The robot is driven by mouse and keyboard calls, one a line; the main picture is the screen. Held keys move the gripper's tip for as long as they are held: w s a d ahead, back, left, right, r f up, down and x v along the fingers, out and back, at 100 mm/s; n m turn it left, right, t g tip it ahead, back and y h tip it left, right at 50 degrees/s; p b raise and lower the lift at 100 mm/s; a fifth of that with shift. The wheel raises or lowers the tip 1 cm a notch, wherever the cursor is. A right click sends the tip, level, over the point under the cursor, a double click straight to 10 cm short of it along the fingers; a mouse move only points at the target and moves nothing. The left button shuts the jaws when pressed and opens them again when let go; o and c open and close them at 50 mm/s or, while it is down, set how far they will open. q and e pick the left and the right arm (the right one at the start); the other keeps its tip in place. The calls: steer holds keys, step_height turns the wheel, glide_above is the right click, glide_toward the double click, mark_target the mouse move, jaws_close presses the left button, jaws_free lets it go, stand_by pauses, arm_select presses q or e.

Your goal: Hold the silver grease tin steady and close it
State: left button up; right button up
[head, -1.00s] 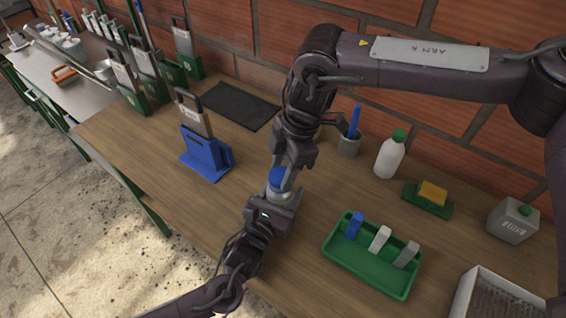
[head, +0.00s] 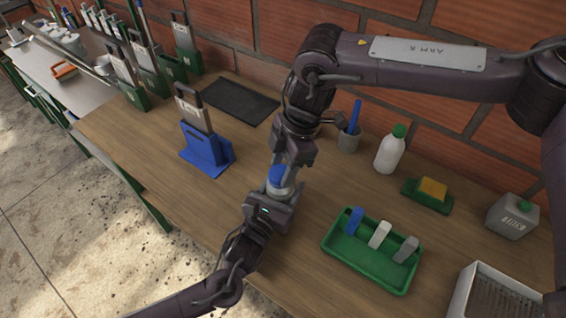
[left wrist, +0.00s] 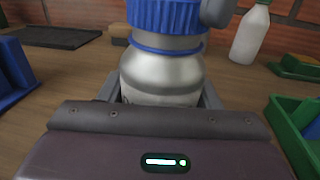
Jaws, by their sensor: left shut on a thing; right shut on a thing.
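The silver grease tin (left wrist: 162,76) stands upright on the wooden bench, with a blue ribbed lid (left wrist: 166,16) on its top. In the head view only a little of the tin and the blue lid (head: 277,175) shows between my grippers. My left gripper (head: 277,194) is shut around the tin's body from the front, low over the bench. My right gripper (head: 284,168) points down from above and is shut on the blue lid; a grey fingertip shows beside the lid in the left wrist view (left wrist: 217,10). Whether the lid sits fully down cannot be told.
A green tray (head: 372,262) with several coloured blocks lies right of the tin. A blue stand (head: 207,152) is to the left, a black mat (head: 235,102) behind.

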steer(key=shift+f, duration=0.1)
arm_select(q)
jaws_close()
arm_select(e)
steer(key=m, duration=0.3)
steer(key=shift+s+f+m+t, duration=0.1)
steer(key=shift+s+m+t, duration=0.1)
steer(key=shift+m+t, duration=0.15)
steer(key=m+t, duration=0.1)
steer(key=m, duration=0.2)
steer(key=m+t, duration=0.1)
steer(key=m, duration=0.2)
steer(key=shift+s+a, duration=0.1)
steer(key=shift+s, duration=0.1)
steer(key=m+t+h, duration=0.1)
steer(key=m, duration=0.5)
steer(key=shift+a, duration=0.15)
steer(key=m+h, duration=0.1)
steer(key=m, duration=0.2)
steer(key=shift+m+t, duration=0.25)
steer(key=shift+m, duration=0.1)
steer(key=o, duration=0.9)
steer(key=shift+o, duration=0.2)
